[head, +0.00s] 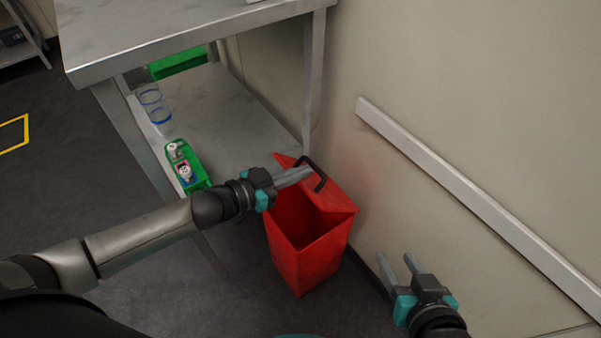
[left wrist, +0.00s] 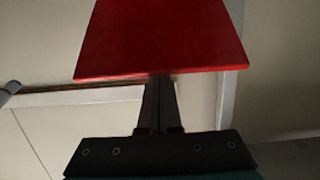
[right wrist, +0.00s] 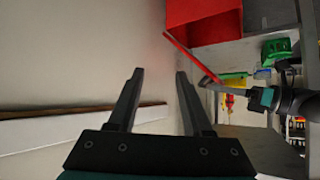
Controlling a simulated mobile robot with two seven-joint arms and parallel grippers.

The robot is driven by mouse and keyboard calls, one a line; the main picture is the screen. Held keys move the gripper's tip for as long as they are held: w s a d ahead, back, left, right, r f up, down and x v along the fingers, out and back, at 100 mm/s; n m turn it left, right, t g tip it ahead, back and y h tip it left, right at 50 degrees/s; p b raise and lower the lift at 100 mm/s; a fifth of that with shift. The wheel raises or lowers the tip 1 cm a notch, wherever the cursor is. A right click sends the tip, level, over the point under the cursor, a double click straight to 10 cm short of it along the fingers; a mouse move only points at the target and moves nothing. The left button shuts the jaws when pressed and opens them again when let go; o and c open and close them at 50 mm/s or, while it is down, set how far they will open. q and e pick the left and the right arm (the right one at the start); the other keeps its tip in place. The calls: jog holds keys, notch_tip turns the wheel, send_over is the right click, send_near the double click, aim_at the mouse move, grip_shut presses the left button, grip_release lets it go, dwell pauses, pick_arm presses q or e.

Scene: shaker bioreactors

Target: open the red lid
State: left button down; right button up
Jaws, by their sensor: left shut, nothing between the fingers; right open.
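The red bin (head: 305,262) stands on the floor, and its open mouth shows a dark red inside. Its red lid (head: 338,197) is raised and tilted up at the back, with a black handle (head: 319,178) on it. In the left wrist view the lid (left wrist: 160,38) fills the upper middle. My left gripper (head: 308,172) is shut and empty, its tips at the lid by the handle; exact contact is unclear. My right gripper (head: 397,261) is open and empty, right of the bin. In the right wrist view the lid (right wrist: 192,58) shows nearly edge-on.
A metal table (head: 190,38) with a lower shelf stands left of and behind the bin. The shelf holds a green rack (head: 198,174) and clear containers (head: 155,105). A wall with a pale rail (head: 470,200) lies to the right.

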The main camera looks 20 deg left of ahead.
aim_at(313, 167)
pick_arm(q)
jog(key=shift+w+d, duration=0.15)
jog(key=shift+w, duration=0.05)
pick_arm(e)
jog(key=shift+a, duration=0.2)
